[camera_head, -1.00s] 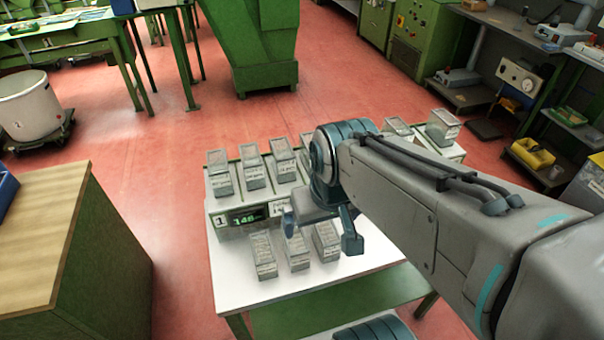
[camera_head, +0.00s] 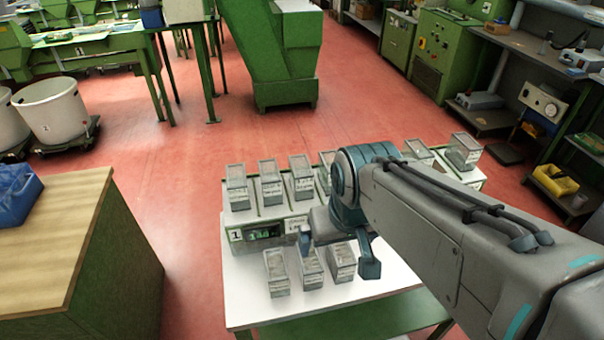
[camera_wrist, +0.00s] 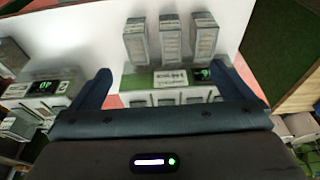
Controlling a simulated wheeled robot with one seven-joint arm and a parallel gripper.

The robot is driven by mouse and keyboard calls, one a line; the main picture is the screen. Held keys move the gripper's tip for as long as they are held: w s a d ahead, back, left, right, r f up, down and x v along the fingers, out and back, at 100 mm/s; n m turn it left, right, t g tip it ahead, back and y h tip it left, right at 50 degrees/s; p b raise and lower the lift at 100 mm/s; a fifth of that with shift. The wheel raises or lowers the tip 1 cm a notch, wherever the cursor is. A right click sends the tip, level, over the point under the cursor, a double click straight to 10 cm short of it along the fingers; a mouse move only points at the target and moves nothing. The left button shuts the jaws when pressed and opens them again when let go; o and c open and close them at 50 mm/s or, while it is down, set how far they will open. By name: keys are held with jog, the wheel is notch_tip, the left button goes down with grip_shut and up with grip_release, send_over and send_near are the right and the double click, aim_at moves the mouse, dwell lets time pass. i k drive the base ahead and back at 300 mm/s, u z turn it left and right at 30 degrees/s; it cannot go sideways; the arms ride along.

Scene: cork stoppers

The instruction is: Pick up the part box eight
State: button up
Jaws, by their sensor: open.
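Three grey part boxes stand in a row on the white table top (camera_head: 250,312) in front of a scale unit: a left box (camera_head: 276,272), a middle box (camera_head: 311,268) and a right box (camera_head: 342,262). Which one is box eight I cannot tell; the labels are too small to read. My gripper (camera_head: 338,252) is open and empty, near the scale unit and the right box. In the wrist view my gripper's fingers (camera_wrist: 158,82) are spread, with the three boxes (camera_wrist: 170,40) beyond them, apart from the fingers.
The scale unit (camera_head: 262,236) with a lit display carries several more boxes (camera_head: 270,182) on top. More boxes (camera_head: 464,150) stand behind my arm. A wooden-topped cabinet (camera_head: 60,220) with a blue bin (camera_head: 18,195) is at the left. Red floor is clear between.

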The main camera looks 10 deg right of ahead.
aim_at(301, 176)
jog(key=z, duration=1.7)
jog(key=k, duration=1.1)
jog(key=u, duration=1.1)
jog(key=i, duration=0.5)
